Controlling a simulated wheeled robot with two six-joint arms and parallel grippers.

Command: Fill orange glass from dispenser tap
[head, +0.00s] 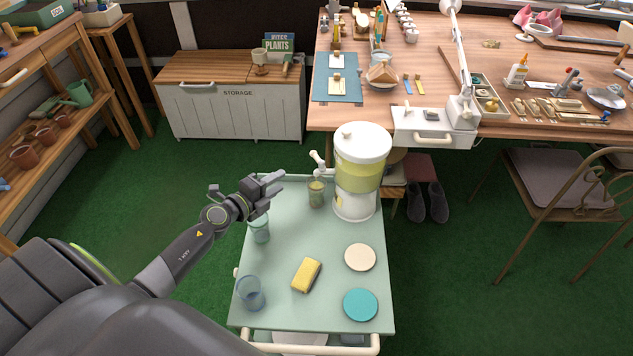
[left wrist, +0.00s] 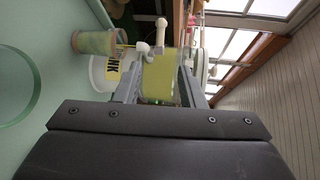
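The drink dispenser (head: 359,180) stands at the back of the green cart, holding yellow-green liquid under a white lid. Its white tap (head: 318,161) points left; it also shows in the left wrist view (left wrist: 160,30). The orange-tinted glass (head: 316,194) stands upright below the tap and looks yellow-green inside. In the sideways left wrist view, the glass (left wrist: 97,42) has a thin yellow line between it and the tap, apparently a stream. My left gripper (head: 277,183) is open and empty, left of the tap and apart from it. My right gripper is out of view.
On the cart (head: 335,240) are a green-tinted glass (head: 260,229) close to my left gripper, a blue glass (head: 250,293), a yellow sponge (head: 307,275), a cream coaster (head: 360,257) and a teal coaster (head: 360,304). A cluttered workbench (head: 400,120) stands behind.

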